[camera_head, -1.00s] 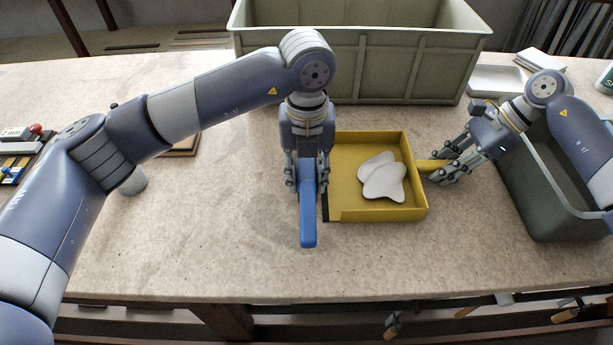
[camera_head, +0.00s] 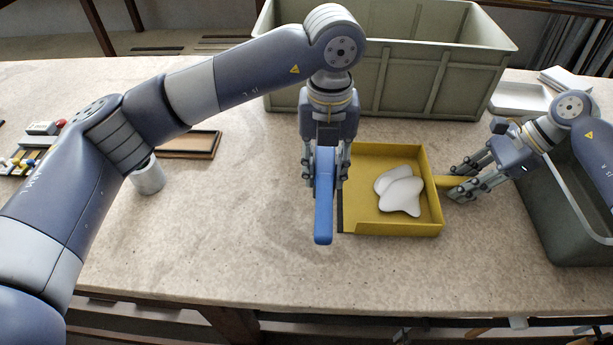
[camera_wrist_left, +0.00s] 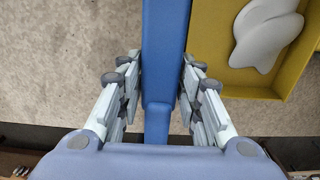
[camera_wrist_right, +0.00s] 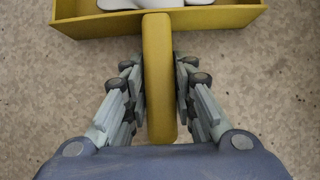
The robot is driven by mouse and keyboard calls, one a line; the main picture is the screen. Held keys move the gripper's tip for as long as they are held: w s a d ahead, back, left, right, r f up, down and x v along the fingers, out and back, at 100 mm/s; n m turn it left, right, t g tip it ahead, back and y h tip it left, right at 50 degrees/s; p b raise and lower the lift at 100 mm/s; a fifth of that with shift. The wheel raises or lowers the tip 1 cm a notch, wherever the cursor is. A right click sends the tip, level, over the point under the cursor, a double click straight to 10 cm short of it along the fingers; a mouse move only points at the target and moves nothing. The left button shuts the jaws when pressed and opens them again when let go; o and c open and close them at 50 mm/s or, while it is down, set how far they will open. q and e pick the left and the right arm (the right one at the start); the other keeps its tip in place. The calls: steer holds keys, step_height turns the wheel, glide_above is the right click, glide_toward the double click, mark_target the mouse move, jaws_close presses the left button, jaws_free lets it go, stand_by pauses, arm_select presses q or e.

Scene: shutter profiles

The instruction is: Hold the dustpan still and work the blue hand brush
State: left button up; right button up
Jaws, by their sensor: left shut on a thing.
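The yellow dustpan (camera_head: 425,222) lies flat on the table, its handle pointing right. White flat pieces (camera_head: 402,190) lie overlapped inside it. My right gripper (camera_head: 455,184) has its fingers around the dustpan's yellow handle (camera_wrist_right: 158,80), seemingly touching both sides. The blue hand brush (camera_head: 323,205) is in my left gripper (camera_head: 325,180), which is shut on it just left of the dustpan's open edge. The brush also shows between the fingers in the left wrist view (camera_wrist_left: 163,50).
A large grey-green crate (camera_head: 420,75) stands behind the dustpan. A dark grey bin (camera_head: 560,225) is at the right, near my right arm. A white tray (camera_head: 520,98) is at the back right. A wooden-framed board (camera_head: 190,145) lies at left. The table front is clear.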

steer(key=shift+o, duration=1.4)
arm_select(q)
steer(key=shift+r+p, duration=0.95)
steer(key=shift+r, duration=0.05)
arm_select(e)
steer(key=shift+v, duration=3.5)
